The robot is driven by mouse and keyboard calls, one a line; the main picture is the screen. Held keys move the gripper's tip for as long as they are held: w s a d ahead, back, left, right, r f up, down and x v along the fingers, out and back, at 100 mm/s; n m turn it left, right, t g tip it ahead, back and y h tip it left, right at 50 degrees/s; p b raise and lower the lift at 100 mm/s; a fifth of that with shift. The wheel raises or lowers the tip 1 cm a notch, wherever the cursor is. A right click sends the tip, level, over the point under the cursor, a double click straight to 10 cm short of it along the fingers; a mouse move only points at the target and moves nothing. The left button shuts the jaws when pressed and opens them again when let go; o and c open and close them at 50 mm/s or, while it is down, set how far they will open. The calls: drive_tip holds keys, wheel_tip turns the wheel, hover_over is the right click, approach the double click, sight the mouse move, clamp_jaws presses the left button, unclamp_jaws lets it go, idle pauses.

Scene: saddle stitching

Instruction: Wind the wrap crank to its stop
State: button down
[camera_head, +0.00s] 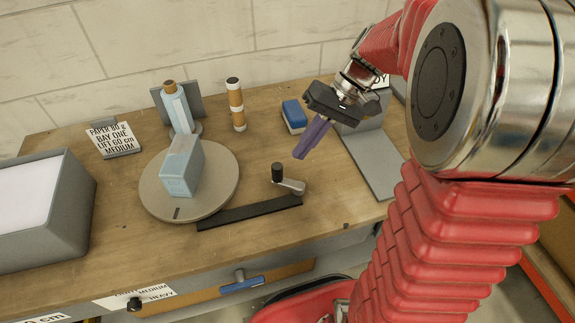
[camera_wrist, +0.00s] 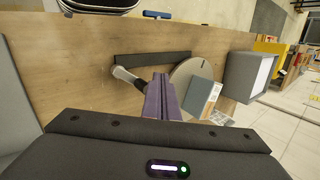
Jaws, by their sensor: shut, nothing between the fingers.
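The wrap crank (camera_head: 291,186) is a short grey metal arm with an upright black knob (camera_head: 277,171) at its left end. It sits on the wooden bench beside the right end of a dark bar. It also shows in the wrist view as a crank (camera_wrist: 125,76) left of my fingers. My gripper (camera_head: 299,156) has purple fingers, shut and empty. They hang above the bench, behind and right of the knob in the head view, apart from it.
A round turntable (camera_head: 157,205) carries a pale blue block (camera_head: 181,168). A banded cylinder (camera_head: 236,104), a blue block (camera_head: 294,113) and a grey stand (camera_head: 377,165) stand nearby. A grey tray (camera_head: 74,213) is at left.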

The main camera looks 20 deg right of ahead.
drive_tip(key=s+a+r+t+h, duration=0.1)
drive_tip(key=s+r+t+h, duration=0.1)
drive_tip(key=s, duration=0.4)
drive_tip(key=s+a+r+n+t+h, duration=0.1)
drive_tip(key=s+a+r+t+h, duration=0.1)
drive_tip(key=s, duration=0.4)
drive_tip(key=shift+a+r+t+h, duration=0.3)
drive_tip(key=shift+r+t+h, duration=0.4)
drive_tip(key=shift+t+h, duration=0.55)
drive_tip(key=shift+s, duration=0.1)
